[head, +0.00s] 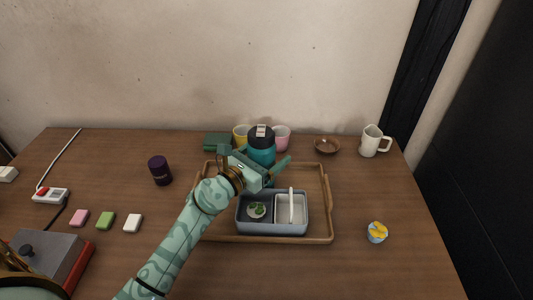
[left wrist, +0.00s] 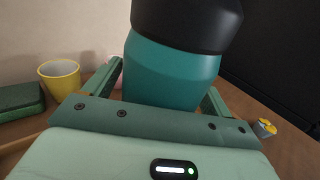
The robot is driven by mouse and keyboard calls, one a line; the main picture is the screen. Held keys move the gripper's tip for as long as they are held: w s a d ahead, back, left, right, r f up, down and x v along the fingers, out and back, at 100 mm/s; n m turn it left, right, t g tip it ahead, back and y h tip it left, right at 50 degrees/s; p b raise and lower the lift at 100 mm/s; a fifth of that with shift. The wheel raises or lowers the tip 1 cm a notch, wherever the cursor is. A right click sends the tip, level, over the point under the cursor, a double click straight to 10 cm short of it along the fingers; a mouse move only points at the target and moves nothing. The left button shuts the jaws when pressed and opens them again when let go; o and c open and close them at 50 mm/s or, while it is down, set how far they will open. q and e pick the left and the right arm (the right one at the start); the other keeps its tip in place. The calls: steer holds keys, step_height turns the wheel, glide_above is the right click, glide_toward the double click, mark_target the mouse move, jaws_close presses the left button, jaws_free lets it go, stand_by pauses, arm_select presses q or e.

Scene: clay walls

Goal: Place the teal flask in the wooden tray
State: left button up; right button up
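The teal flask (head: 261,151) with a black lid stands upright at the back of the table, by the far rim of the wooden tray (head: 322,238). Its base is hidden behind my left gripper (head: 256,158), so I cannot tell exactly where it rests. The gripper's fingers are apart, one on each side of the flask, with a gap showing in the head view. In the left wrist view the flask (left wrist: 170,70) fills most of the space between the fingers. My right gripper is not in view.
A grey-blue divided box (head: 272,228) sits in the tray.

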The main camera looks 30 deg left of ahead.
arm_select(q)
steer(key=shift+r, duration=0.1)
steer(key=shift+s+r, duration=0.1)
steer(key=shift+s, duration=0.05)
steer(key=v, duration=1.1)
steer(key=shift+s, duration=0.35)
steer(key=shift+a, duration=0.1)
